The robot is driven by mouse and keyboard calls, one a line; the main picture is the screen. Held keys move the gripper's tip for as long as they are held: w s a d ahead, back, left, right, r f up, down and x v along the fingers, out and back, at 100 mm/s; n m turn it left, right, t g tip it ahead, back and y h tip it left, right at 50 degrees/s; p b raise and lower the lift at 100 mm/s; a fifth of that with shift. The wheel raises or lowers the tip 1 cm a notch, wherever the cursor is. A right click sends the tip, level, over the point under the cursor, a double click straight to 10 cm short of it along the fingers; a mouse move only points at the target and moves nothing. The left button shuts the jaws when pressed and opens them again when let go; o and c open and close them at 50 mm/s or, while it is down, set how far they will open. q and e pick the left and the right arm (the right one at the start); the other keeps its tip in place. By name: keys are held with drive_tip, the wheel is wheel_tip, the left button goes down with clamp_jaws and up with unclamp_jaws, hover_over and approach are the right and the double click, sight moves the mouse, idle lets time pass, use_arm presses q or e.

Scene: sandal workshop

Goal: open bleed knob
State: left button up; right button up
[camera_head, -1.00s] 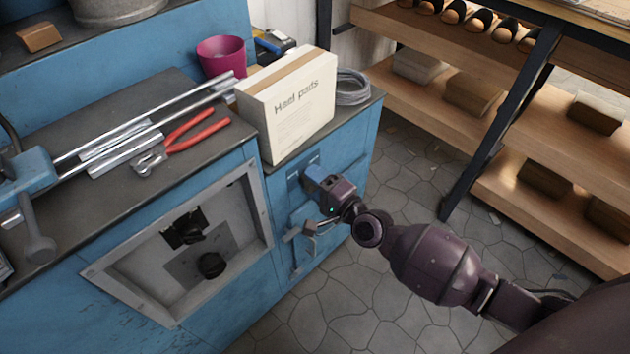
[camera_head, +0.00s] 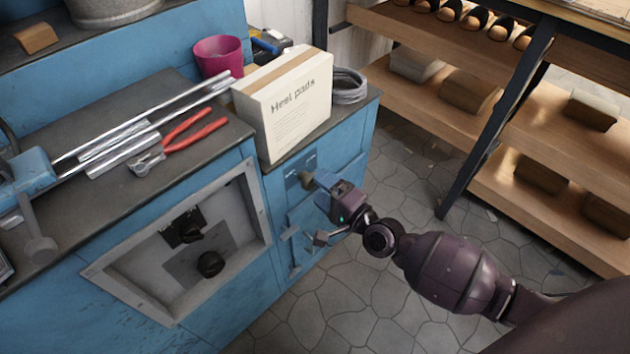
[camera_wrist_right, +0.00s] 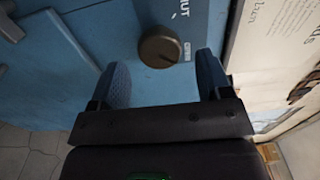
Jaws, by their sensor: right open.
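The bleed knob is a round, dark olive-brown knob (camera_head: 306,180) on the blue cabinet's front, below the white box. It also shows in the right wrist view (camera_wrist_right: 160,47), with a line across its face and small lettering beside it. My right gripper (camera_head: 317,184) is at the cabinet front, just in front of the knob. In the right wrist view its two blue fingers (camera_wrist_right: 160,80) are open, and the knob lies between and beyond their tips, not gripped. My left gripper is not in view.
A white heel pads box (camera_head: 290,105) stands on the dark top above the knob. Red-handled pliers (camera_head: 185,140) and metal rods lie to its left. A recessed panel with black knobs (camera_head: 210,264) is left of my gripper. The floor (camera_head: 400,290) is clear.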

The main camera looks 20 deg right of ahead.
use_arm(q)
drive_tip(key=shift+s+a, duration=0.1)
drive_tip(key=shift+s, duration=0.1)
use_arm(e)
drive_tip(key=v, duration=0.7)
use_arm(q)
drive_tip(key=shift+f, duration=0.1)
use_arm(e)
drive_tip(key=shift+s+r, duration=0.1)
